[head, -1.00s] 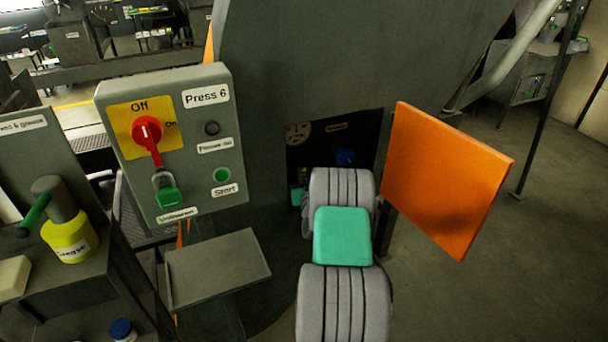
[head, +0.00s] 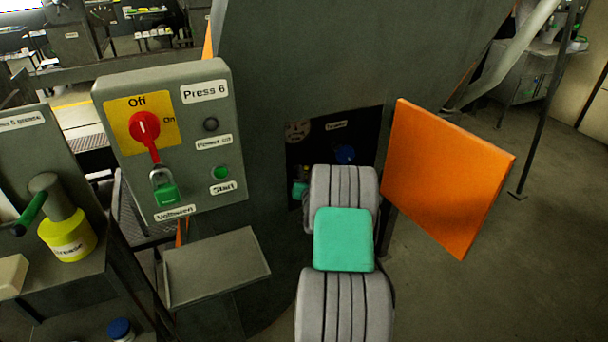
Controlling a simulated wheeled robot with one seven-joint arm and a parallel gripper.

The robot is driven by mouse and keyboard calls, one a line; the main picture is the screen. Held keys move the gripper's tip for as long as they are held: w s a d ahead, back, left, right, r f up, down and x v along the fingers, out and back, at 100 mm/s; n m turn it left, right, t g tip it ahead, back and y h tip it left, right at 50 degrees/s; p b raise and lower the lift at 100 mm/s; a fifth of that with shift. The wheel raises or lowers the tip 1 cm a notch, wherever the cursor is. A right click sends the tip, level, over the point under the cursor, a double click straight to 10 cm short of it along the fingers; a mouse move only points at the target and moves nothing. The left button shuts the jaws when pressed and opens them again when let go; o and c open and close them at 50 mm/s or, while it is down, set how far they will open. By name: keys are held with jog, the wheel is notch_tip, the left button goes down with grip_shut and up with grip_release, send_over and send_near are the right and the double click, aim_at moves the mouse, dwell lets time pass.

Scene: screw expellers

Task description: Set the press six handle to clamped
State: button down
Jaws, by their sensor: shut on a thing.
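The press six body (head: 270,60) is a large dark grey housing with a dark opening (head: 310,150) low in its front. My arm reaches into this opening, and its ribbed grey and teal links cover much of it. My gripper is hidden behind them. I cannot make out the handle or its position. A blue knob (head: 344,155) shows in the opening, above my arm, with a small label (head: 336,126) above it. A small teal part (head: 300,188) shows at the left of my arm; I cannot tell what it belongs to.
An orange door panel (head: 447,180) stands open to the right of the opening. The Press 6 control box (head: 190,105), with a red switch (head: 145,127) and green padlock (head: 165,193), is at left. A grey shelf (head: 217,266) sits below it. Open floor lies at right.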

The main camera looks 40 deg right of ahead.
jog(key=m, duration=0.1)
jog(key=m+b, duration=0.1)
jog(key=m+y+b, duration=0.1)
jog(key=shift+s+d+f+g, duration=0.15)
jog(key=shift+d+f+g, duration=0.15)
jog(key=shift+d, duration=0.1)
jog(key=m, duration=0.1)
jog(key=m+b, duration=0.1)
jog(key=m+y+b, duration=0.1)
jog(key=shift+s+d+f, duration=0.1)
jog(key=shift+d+f, duration=0.15)
jog(key=m, duration=0.1)
jog(key=m+y+b, duration=0.1)
jog(key=m+b, duration=0.1)
jog(key=shift+d+f+m+y, duration=0.25)
jog(key=shift+f+m+y, duration=0.05)
jog(key=shift+f+m, duration=0.1)
jog(key=shift+f+m+y+b, duration=0.3)
jog(key=shift+m+y+b, duration=0.25)
jog(key=shift+m, duration=0.85)
jog(key=c, duration=1.4)
grip_release()
jog(key=shift+c, duration=0.2)
